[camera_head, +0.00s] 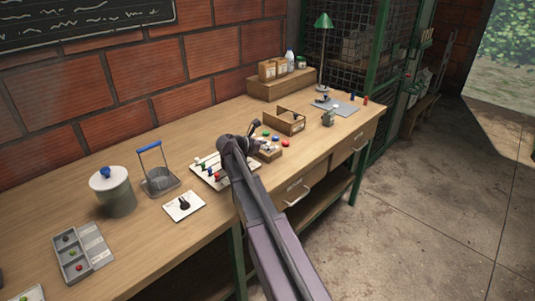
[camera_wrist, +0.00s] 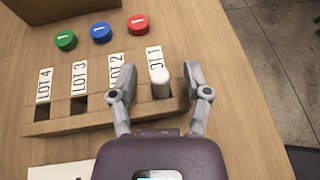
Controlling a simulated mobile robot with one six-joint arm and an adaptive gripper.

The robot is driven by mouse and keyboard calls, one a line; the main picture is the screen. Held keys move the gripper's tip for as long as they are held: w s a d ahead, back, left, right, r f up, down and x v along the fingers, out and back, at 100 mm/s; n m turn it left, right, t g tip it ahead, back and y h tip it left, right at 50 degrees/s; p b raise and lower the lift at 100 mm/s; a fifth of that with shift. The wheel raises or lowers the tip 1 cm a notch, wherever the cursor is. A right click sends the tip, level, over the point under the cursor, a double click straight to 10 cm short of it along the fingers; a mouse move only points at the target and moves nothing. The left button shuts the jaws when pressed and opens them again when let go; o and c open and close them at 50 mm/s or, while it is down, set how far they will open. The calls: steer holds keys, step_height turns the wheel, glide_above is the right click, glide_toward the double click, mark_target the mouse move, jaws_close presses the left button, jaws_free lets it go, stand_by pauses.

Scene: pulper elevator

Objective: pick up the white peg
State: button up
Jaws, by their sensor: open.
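In the wrist view the white peg (camera_wrist: 160,84) stands in the LOT 1 slot of a wooden rack (camera_wrist: 52,128), its rounded top facing the camera. My gripper (camera_wrist: 160,74) is open, with one finger on each side of the peg. Gaps show between the peg and both fingers, so it is not gripped. The left finger partly covers the LOT 2 slot. In the head view my gripper (camera_head: 262,145) is over the rack (camera_head: 271,155), and the peg is too small to tell there.
Green (camera_wrist: 66,40), blue (camera_wrist: 101,32) and red (camera_wrist: 138,24) caps lie behind the rack. In the head view, a white board with coloured pegs (camera_head: 229,182) is left of the rack. An open wooden box (camera_head: 291,122) stands behind it. The table's front edge is close.

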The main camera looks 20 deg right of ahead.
stand_by(0.6)
jaws_close()
